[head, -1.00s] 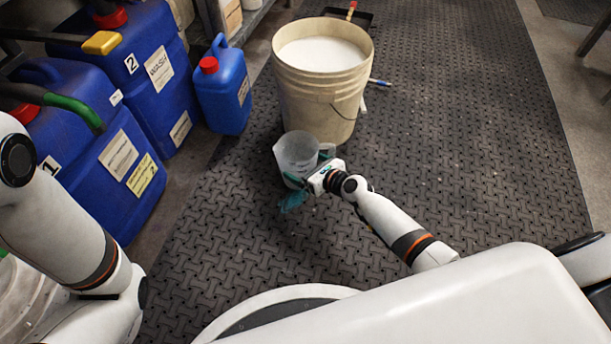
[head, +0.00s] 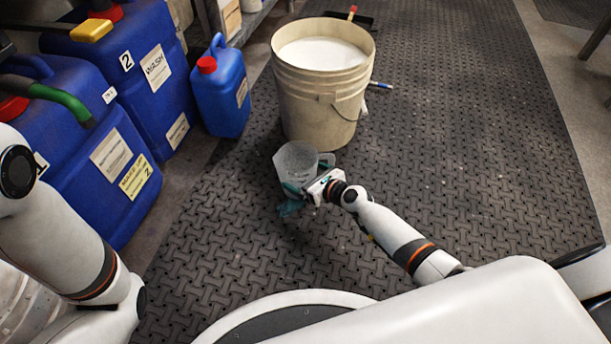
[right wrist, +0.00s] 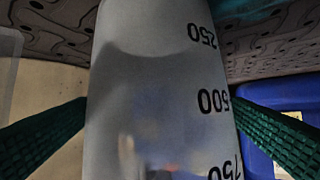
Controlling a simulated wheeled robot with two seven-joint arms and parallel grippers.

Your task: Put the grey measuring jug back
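The grey measuring jug (head: 295,160) is translucent, in front of the cream bucket in the head view. My right gripper (head: 304,178) has its green fingers on either side of the jug. In the right wrist view the jug (right wrist: 155,115) fills the middle, with its 250, 500 and 750 marks upside down. A green finger meets it on each side, so the gripper is shut on it. Whether the jug is clear of the floor is hard to tell. My left arm shows at the left edge, but its gripper is out of view.
The cream bucket (head: 320,105) holds white liquid. Large blue canisters (head: 90,150) and a small blue canister (head: 222,95) stand along the left. A dustpan (head: 350,17) lies behind the bucket. The dark textured mat (head: 460,130) is clear on the right.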

